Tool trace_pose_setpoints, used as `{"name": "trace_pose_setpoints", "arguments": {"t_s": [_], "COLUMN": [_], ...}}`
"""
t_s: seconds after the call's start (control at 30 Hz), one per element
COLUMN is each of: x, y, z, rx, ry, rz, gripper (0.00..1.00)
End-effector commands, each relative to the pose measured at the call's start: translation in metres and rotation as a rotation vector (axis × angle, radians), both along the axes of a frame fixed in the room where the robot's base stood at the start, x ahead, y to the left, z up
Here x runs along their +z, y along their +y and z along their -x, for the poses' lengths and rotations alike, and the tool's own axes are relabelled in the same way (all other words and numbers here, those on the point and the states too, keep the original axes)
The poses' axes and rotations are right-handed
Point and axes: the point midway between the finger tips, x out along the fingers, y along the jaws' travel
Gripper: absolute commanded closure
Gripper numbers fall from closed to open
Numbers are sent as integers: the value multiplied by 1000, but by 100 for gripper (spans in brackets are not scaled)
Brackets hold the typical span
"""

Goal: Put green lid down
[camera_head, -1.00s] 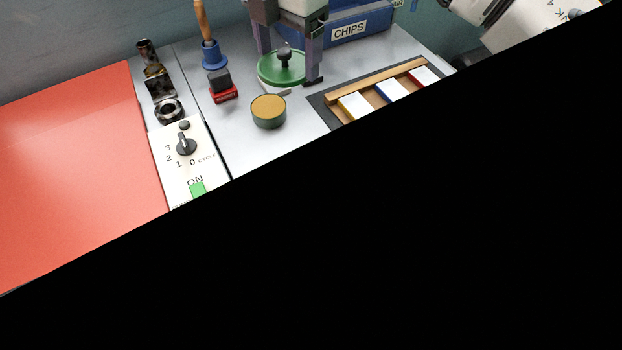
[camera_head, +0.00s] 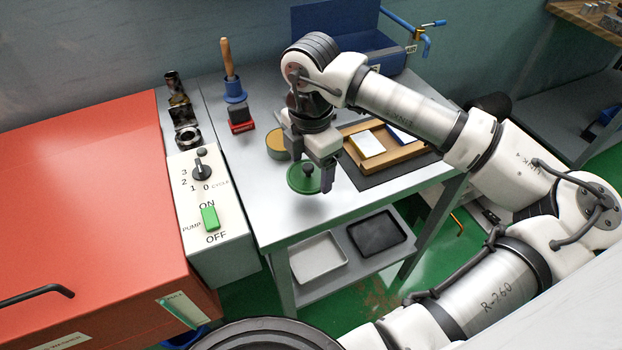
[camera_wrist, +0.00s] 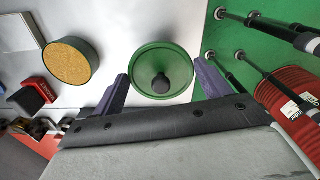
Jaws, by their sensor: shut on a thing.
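The green lid (camera_head: 301,185), round with a dark knob, is near the front edge of the grey cart top in the head view. My gripper (camera_head: 309,170) is shut on it. In the wrist view, the lid (camera_wrist: 149,61) sits between the two dark fingertips (camera_wrist: 161,85), knob in the middle. It looks level; a shadow lies under it, but its exact height above the cart top is unclear. A round green tin with a tan top (camera_head: 274,145) stands behind it, partly hidden by my gripper; it also shows in the wrist view (camera_wrist: 71,62).
A red stamp-like block (camera_head: 241,121) and a blue-based wooden-handled tool (camera_head: 235,90) stand at back left. A control box (camera_head: 212,208) borders the left. Bare top (camera_head: 255,185) lies left of the lid.

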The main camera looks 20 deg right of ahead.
Motion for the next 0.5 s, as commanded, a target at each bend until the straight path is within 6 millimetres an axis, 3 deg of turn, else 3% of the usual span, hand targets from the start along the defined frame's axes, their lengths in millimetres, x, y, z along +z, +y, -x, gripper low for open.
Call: {"name": "trace_pose_setpoints", "arguments": {"t_s": [0.5], "x": [-57], "y": [0], "z": [0], "rx": [0], "ry": [-1], "rz": [0], "gripper": [45]}}
